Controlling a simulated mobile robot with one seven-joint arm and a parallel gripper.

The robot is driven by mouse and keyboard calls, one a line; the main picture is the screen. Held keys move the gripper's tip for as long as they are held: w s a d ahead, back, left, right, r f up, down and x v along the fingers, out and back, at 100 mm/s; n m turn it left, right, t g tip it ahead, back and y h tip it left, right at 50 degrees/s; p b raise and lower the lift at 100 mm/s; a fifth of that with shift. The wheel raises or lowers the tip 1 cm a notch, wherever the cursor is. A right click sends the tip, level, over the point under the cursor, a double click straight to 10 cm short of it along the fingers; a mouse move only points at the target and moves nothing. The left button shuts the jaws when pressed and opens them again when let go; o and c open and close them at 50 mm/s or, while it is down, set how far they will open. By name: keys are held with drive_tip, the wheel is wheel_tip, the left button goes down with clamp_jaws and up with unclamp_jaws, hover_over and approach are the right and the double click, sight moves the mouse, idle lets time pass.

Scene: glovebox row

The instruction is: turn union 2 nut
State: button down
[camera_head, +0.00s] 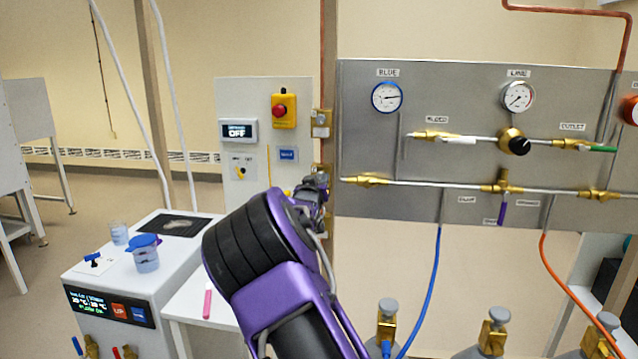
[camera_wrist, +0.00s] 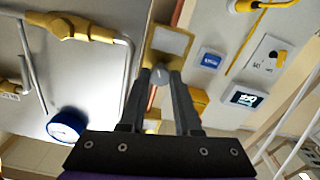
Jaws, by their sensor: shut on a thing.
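A brass fitting with a pale plate (camera_wrist: 170,41) sits on the copper pipe line, just beyond my fingertips in the wrist view. My gripper (camera_wrist: 161,76) is shut on a small greyish, rounded piece at this fitting's near edge, which appears to be the union 2 nut (camera_wrist: 160,75). The fingers hide most of it, and its turn angle cannot be told. In the head view my gripper (camera_head: 318,188) is at the lower brass fitting (camera_head: 326,172), partly covering it. Another brass fitting (camera_head: 321,122) is higher on the same pipe.
The grey gauge panel (camera_head: 370,150) with brass valves is close on the right. A control board with a red emergency button (camera_head: 279,110) is on the left. A white machine (camera_head: 120,285) carries a blue-lidded jug (camera_head: 146,255). Gas bottles (camera_head: 491,335) stand at lower right.

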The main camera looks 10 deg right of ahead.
drive_tip(key=shift+m+b, duration=1.55)
drive_tip(key=shift+m, duration=0.85)
drive_tip(key=c, duration=0.6)
unclamp_jaws()
drive_tip(key=v, duration=1.7)
drive_tip(key=shift+s+a, duration=0.1)
drive_tip(key=shift+s, duration=0.1)
drive_tip(key=shift+r, duration=0.1)
